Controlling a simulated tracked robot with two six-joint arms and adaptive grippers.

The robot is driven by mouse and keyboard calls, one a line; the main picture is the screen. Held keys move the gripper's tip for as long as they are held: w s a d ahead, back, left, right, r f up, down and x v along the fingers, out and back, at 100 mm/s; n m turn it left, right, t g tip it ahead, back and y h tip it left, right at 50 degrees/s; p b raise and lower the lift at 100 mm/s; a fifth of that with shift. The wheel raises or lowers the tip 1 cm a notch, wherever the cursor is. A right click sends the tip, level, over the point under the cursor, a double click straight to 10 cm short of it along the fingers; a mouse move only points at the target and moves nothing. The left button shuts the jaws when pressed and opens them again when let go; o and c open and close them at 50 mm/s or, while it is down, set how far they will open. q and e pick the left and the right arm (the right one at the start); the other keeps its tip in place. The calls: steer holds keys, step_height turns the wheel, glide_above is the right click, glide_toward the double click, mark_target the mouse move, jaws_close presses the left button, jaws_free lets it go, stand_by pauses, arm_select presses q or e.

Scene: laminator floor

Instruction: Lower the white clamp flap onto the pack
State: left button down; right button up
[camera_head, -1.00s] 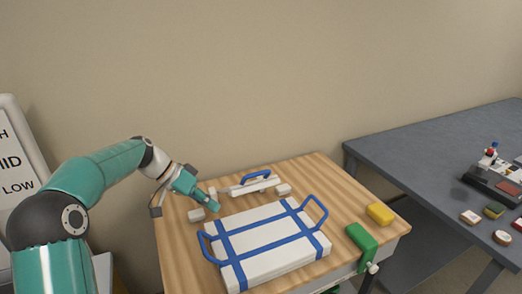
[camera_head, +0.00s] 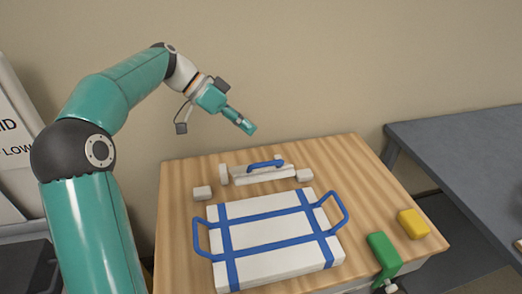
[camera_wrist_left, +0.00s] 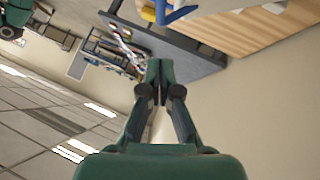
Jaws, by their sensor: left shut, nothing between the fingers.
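The white clamp flap (camera_head: 250,180) with its blue handle (camera_head: 266,164) is at the back of the wooden bench, behind the pack and clear of its top. The pack (camera_head: 250,236) is a flat white block with blue straps and a blue loop handle at each end, lying on the bench. My left gripper (camera_head: 246,127) is shut and empty, in the air above and behind the flap, touching nothing. Its closed fingers (camera_wrist_left: 158,78) also show in the left wrist view. My right gripper is not in view.
Small white blocks (camera_head: 203,193) stand by the flap's ends. A green clamp (camera_head: 383,252) and a yellow block (camera_head: 413,223) are at the bench's right side. A dark grey table (camera_head: 470,150) stands to the right. The wall is behind the bench.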

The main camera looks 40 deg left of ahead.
mark_target(260, 174)
arm_select(q)
steer(key=d+f, duration=0.2)
steer(key=f, duration=0.1)
steer(key=d+f, duration=0.1)
steer(key=shift+w+d+f, duration=0.2)
steer(key=shift+w+f, duration=0.15)
steer(key=shift+w, duration=0.05)
steer(key=shift+s+d+f+p, duration=0.1)
steer(key=shift+d+f+p, duration=0.1)
steer(key=shift+f, duration=0.25)
steer(key=shift+s+d+f+p, duration=0.1)
steer(key=shift+f+p, duration=0.05)
steer(key=shift+f, duration=0.25)
